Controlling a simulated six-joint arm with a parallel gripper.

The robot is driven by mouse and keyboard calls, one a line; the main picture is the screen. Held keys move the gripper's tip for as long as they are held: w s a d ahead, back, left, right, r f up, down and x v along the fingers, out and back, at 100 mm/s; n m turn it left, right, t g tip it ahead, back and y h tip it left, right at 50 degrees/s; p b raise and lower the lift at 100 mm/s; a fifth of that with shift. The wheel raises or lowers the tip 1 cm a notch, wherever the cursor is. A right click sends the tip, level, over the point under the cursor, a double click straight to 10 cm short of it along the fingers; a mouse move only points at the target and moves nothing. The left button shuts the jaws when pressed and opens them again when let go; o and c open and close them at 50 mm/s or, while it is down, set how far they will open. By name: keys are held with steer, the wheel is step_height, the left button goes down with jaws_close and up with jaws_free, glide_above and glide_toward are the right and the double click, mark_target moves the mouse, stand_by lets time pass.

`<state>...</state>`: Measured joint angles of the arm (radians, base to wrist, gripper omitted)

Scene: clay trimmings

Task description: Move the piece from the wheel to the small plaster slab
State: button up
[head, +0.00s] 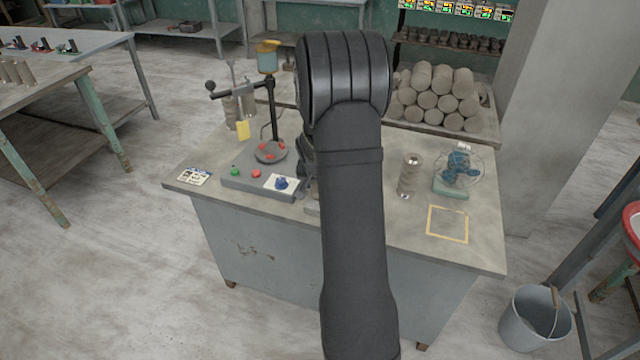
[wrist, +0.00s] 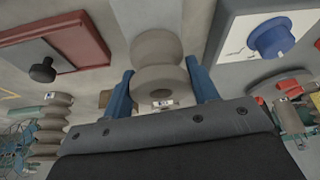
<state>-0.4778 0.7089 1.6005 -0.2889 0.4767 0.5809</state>
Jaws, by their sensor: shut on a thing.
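In the wrist view my gripper (wrist: 162,88) has its blue fingers on either side of a grey, rounded piece (wrist: 160,80) and is shut on it. A second rounded grey form (wrist: 156,47) shows just beyond it; I cannot tell whether it is part of the same piece. A small pale label or plate lies close under the held piece. In the head view my arm hides the gripper and the piece. I cannot pick out the wheel or the small plaster slab with certainty in either view.
The bench (head: 440,258) carries a control box (head: 250,182) with a blue knob, a ribbed grey column (head: 410,175), a caged fan (head: 458,172) and a yellow taped square (head: 448,224). Clay cylinders (head: 436,95) are stacked behind. A red-framed panel (wrist: 75,38) with a black knob is nearby.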

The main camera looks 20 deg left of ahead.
steer(key=shift+f, duration=0.2)
steer(key=o, duration=1.2)
steer(key=shift+c, duration=0.2)
steer(key=shift+r, duration=0.1)
steer(key=v, duration=1.2)
steer(key=shift+w, duration=0.1)
steer(key=x, duration=1.2)
steer(key=shift+r, duration=0.1)
